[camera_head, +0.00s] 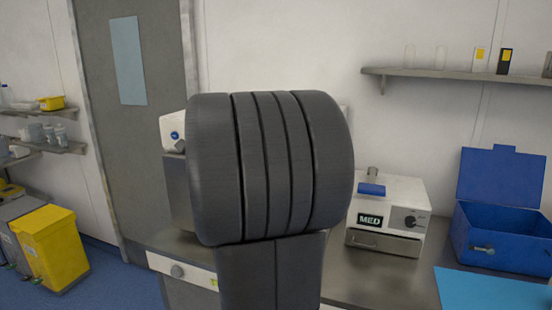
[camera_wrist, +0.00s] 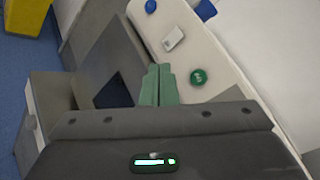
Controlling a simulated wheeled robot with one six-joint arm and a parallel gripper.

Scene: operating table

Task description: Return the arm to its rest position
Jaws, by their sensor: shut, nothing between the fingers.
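My arm stands upright in the middle of the head view, where a large dark grey ribbed arm part (camera_head: 272,168) fills the centre. My gripper (camera_wrist: 158,70) shows in the wrist view as two pale green fingers side by side, shut and empty. Nothing is held between them. In the head view the gripper itself is not visible. In the wrist view the fingers lie in front of a white device (camera_wrist: 180,38) with a green round button (camera_wrist: 198,77) and a grey box-like unit with a dark opening (camera_wrist: 112,92).
A white device marked MED (camera_head: 388,212) stands on the steel counter (camera_head: 365,285) right of my arm. An open blue box (camera_head: 500,235) and a light blue mat (camera_head: 490,290) are farther right. A wall shelf (camera_head: 450,78) holds small containers. Yellow bins (camera_head: 52,245) stand left on the floor.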

